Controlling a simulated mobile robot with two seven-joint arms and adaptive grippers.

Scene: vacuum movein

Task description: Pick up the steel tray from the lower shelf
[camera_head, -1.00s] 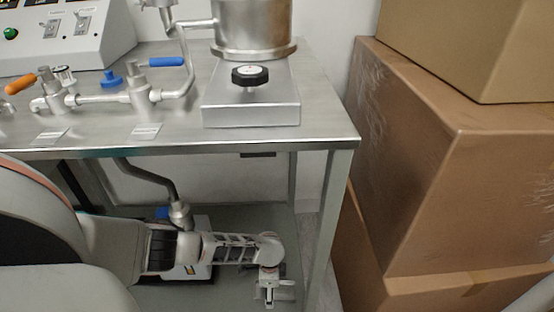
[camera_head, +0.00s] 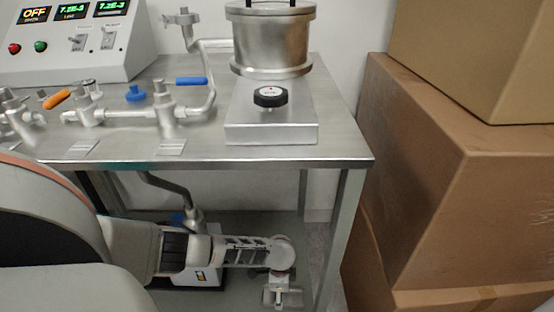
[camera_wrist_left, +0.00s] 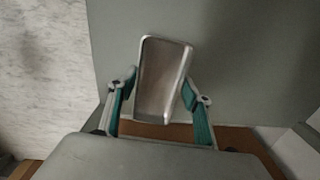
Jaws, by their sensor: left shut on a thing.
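The steel tray (camera_wrist_left: 162,78) shows in the left wrist view as a small shallow rectangular tray with a raised bright rim, slightly tilted in the picture. My left gripper (camera_wrist_left: 158,84) has its teal-lined fingers on both sides of it and is shut on it. In the head view my left arm reaches under the steel table, and the left gripper (camera_head: 281,296) is at the bottom, over the lower shelf (camera_head: 235,300). The tray is hard to make out there. My right gripper is in neither view.
The steel table (camera_head: 345,150) stands above my left arm, with a leg (camera_head: 338,240) to its right. Cardboard boxes (camera_head: 460,200) stack at the right.

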